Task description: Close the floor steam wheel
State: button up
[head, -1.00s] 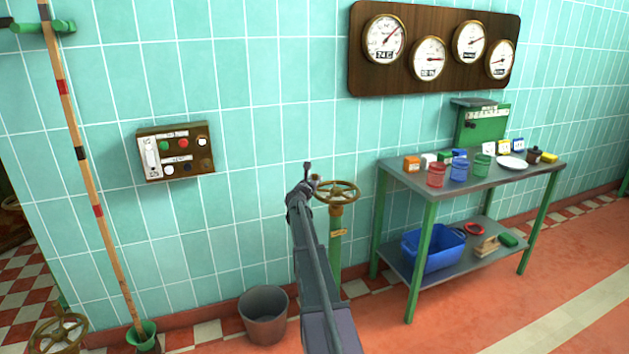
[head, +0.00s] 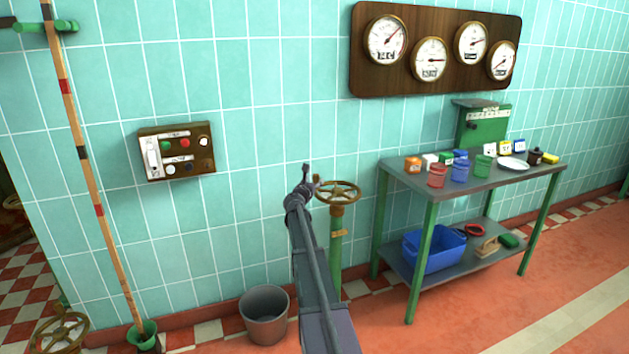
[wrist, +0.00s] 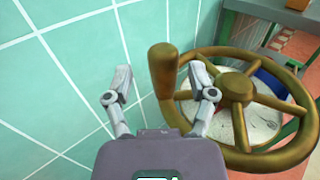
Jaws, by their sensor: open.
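The brass floor steam wheel (head: 338,192) sits flat on a green standing pipe (head: 335,255) in front of the tiled wall. In the wrist view the spoked wheel (wrist: 237,87) fills the right half, and its upright brass handle (wrist: 163,70) rises from the left side of the rim. My gripper (head: 306,178) is at the wheel's left edge. In the wrist view my gripper (wrist: 160,84) is open, with one finger on each side of the handle and the right finger close to it. I cannot tell whether that finger touches.
A table (head: 475,178) with cups and small boxes stands to the right, with a blue bin (head: 432,250) on its lower shelf. A grey bucket (head: 265,314) is on the floor. A second wheel (head: 60,332) is at the lower left, near a long pole (head: 98,210).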

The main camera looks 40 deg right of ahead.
jog(key=v, duration=0.9)
jog(key=shift+a, duration=0.4)
jog(key=shift+s, duration=0.15)
